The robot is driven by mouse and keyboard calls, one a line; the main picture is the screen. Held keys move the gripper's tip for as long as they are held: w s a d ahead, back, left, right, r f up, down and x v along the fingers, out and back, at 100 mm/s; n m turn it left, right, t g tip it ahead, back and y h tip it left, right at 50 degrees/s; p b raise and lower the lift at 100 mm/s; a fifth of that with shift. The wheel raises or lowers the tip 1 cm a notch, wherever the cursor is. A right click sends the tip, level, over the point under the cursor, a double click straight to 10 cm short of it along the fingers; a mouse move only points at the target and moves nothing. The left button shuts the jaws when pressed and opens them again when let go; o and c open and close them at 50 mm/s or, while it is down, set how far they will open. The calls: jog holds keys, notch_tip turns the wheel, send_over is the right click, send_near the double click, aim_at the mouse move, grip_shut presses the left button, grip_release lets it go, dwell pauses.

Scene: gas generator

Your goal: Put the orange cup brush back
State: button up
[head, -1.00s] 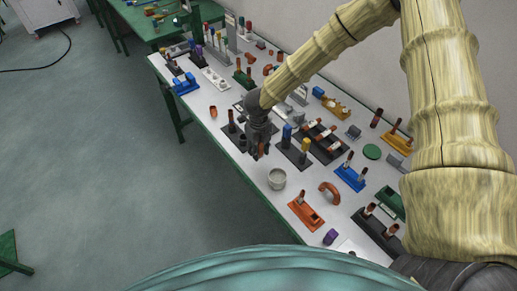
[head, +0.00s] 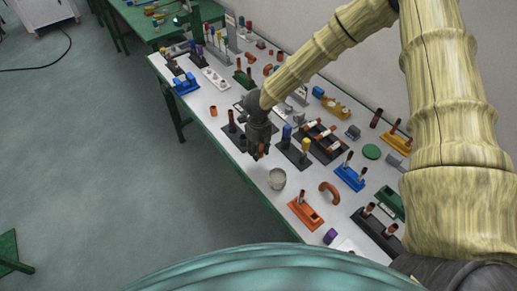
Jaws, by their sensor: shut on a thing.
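My gripper (head: 258,152) hangs over the white worktable (head: 240,165), pointing down, beside a dark base with upright brown posts. It is shut on a small orange-brown piece (head: 262,149), which looks like the orange cup brush. The fingers hide most of it, so its shape is hard to tell. The dark base (head: 229,132) with a brown post (head: 231,117) stands just left of the gripper, partly hidden by it. I cannot tell whether the held piece touches the base.
A grey cup (head: 277,179) stands just below the gripper. A dark base with blue and yellow-topped posts (head: 305,145) is close on the right. A small orange cup-shaped piece (head: 213,111) stands near the left edge. An orange holder (head: 306,212) is nearer to me.

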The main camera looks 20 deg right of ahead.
aim_at(258, 163)
jog(key=shift+f+b, duration=1.35)
jog(key=shift+f, duration=1.35)
jog(key=o, duration=0.9)
jog(key=shift+o, duration=0.2)
jog(key=shift+r, duration=0.1)
notch_tip(258, 163, up, 12)
jog(key=shift+f, duration=0.15)
